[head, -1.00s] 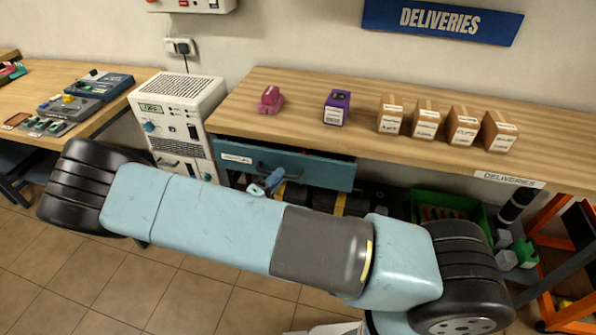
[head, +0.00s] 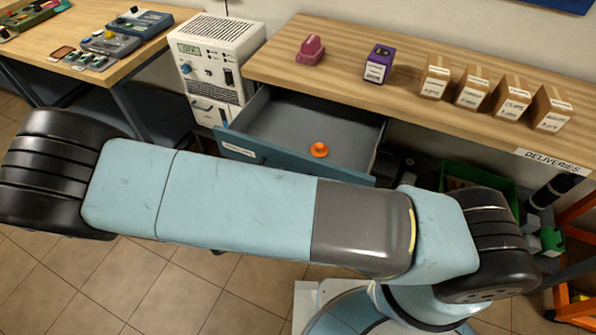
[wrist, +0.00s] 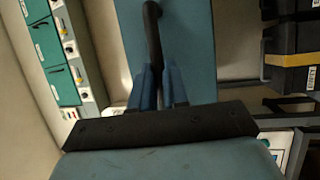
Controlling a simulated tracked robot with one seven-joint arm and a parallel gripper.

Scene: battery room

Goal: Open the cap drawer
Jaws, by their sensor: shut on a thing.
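The cap drawer (head: 283,119) is a blue-fronted drawer under the wooden bench, pulled well out, with its grey inside showing. An orange cap (head: 319,149) lies in it, toward the front. In the wrist view the drawer's teal front (wrist: 190,28) fills the top middle, with its dark bar handle (wrist: 152,30) running down it. My gripper (wrist: 158,84) is shut on the handle, its blue fingers on either side of the bar's lower end. In the head view my arm hides the gripper, the handle and part of the drawer front.
The wooden bench (head: 345,66) carries a pink object (head: 310,50), a purple box (head: 379,64) and several cardboard boxes (head: 435,78). A white power unit (head: 215,65) stands left of the drawer. A green crate (head: 478,180) sits below the bench at right.

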